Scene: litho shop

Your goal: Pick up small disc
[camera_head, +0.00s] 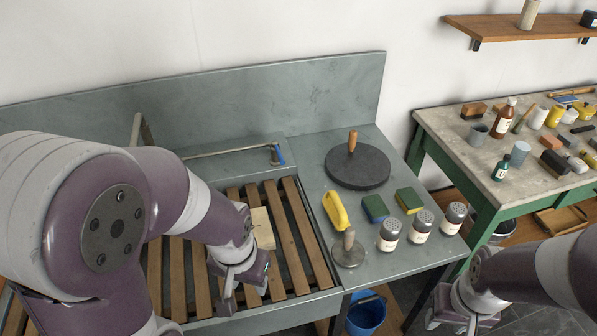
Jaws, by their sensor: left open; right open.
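The small disc (348,256) is grey with an upright knob handle. A larger dark disc (370,171) with a wooden handle lies further back. My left gripper (243,293) is open and empty over the wooden slats, left of the small disc and apart from it. My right gripper (452,323) is open at the lower right, beyond the counter's front right corner and away from the disc.
A blue bucket (366,316) is below the counter. A cluttered green-legged table (450,130) stands at right.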

